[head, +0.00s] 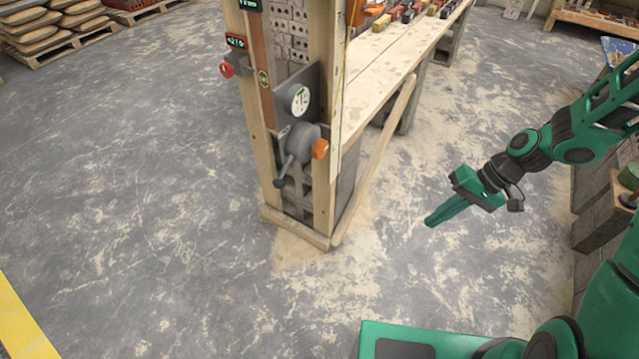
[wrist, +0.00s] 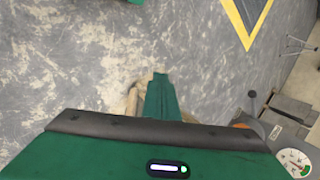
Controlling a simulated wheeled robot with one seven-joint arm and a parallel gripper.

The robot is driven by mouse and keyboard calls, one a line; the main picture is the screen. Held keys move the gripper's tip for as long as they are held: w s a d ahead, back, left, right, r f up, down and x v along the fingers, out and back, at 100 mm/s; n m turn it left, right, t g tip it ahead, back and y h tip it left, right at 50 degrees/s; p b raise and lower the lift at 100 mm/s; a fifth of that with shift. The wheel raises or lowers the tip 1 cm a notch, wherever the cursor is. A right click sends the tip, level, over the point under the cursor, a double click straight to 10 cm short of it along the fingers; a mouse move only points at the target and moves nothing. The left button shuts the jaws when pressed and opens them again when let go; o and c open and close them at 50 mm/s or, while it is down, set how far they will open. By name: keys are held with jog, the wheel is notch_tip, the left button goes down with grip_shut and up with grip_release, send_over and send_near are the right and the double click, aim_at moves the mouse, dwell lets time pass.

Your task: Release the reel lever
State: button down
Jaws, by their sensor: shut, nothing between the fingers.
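The grey reel (head: 302,142) is mounted on the end of a timber stand, below a round dial (head: 300,100). Its lever (head: 287,168) slants down and to the left, ending in a dark knob. An orange knob (head: 320,149) sits at the reel's right side. In the wrist view the lever's dark knob (wrist: 252,94) and the dial (wrist: 293,162) show at the lower right. My green gripper (head: 430,222) is shut and empty, pointing down and left over open floor. It is right of the reel and well apart from it. In the wrist view my gripper (wrist: 160,92) covers the floor behind it.
A slanted timber brace (head: 375,160) reaches the floor on the gripper's side. A red button (head: 227,69) is on the post. Floor between gripper and stand is clear. Grey blocks (head: 597,215) stand at right.

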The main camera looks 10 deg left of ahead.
jog(key=w+a+f+m+t+y, duration=0.1)
jog(key=a+y, duration=0.3)
jog(key=a, duration=0.4)
jog(key=w+a+f+m+t+y, duration=0.2)
jog(key=w+a+m+t+y, duration=0.1)
jog(key=a, duration=0.5)
jog(key=w+a+f+m+t+y, duration=0.1)
jog(key=w+a+m+t+y, duration=0.1)
jog(key=a, duration=0.7)
jog(key=shift+w+f+m+y, duration=0.2)
jog(key=shift+w+m+y, duration=0.55)
jog(key=shift+y, duration=0.65)
jog(key=shift+s, duration=0.2)
send_near(285, 171)
jog(key=w+a+f, duration=0.4)
jog(key=a, duration=0.1)
jog(key=shift+s+a+r, duration=0.2)
jog(key=shift+s, duration=0.3)
jog(key=shift+s+a+r, duration=0.15)
jog(key=shift+s+a, duration=0.1)
jog(key=shift+s, duration=0.3)
jog(key=shift+s+a+r, duration=0.2)
jog(key=shift+s, duration=0.3)
